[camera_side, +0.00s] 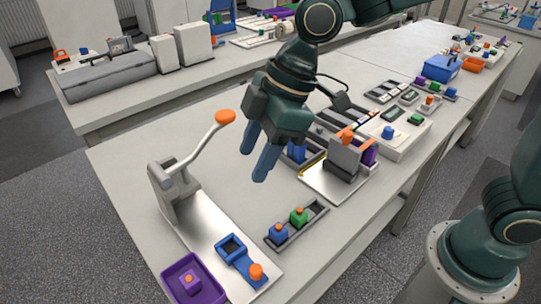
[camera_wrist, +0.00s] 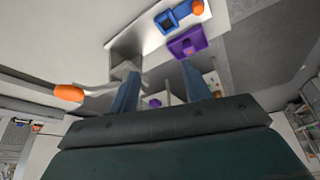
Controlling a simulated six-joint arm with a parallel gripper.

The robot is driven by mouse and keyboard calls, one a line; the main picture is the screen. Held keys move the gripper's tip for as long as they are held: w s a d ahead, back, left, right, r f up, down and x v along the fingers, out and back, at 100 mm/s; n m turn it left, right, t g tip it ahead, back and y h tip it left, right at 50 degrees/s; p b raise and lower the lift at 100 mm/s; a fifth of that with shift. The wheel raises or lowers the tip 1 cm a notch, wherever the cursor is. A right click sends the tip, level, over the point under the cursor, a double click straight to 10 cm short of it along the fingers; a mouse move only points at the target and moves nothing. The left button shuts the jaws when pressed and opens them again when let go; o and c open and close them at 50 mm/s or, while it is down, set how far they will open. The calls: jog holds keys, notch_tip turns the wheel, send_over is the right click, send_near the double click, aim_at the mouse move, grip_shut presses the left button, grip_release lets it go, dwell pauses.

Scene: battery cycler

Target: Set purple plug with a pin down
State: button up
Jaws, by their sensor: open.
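My gripper (camera_side: 258,154) hangs above the table with its two blue fingers apart. In the side view nothing shows between them. The wrist view shows the fingers (camera_wrist: 165,94) spread, with a small purple piece (camera_wrist: 155,101) and a thin grey upright seen between them. I cannot tell whether that piece is the purple plug or how far off it is. A purple square tray (camera_side: 173,291) with an orange-topped piece in it stands at the table's front left corner. It also shows in the wrist view (camera_wrist: 176,48). A purple block (camera_side: 370,154) stands partly hidden behind a grey block.
A grey lever stand (camera_side: 178,201) with an orange knob (camera_side: 225,117) rises left of my gripper. A blue frame (camera_side: 232,248) lies on its metal plate. A dark rack (camera_side: 313,216) holds blue and green plugs. A grey block (camera_side: 343,158) stands to the right. Bare tabletop lies below my gripper.

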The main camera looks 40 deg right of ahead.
jog(key=s+d+r+m+t+h, duration=0.1)
jog(key=s+d+m, duration=0.5)
jog(key=d, duration=0.6)
jog(key=s+d+r+m+t+h, duration=0.2)
jog(key=s+d+m, duration=0.5)
jog(key=d, duration=0.5)
jog(key=shift+s+d+r+m+t+h, duration=0.25)
jog(key=shift+s+h, duration=0.35)
jog(key=shift+s, duration=0.5)
jog(key=shift+f, duration=0.1)
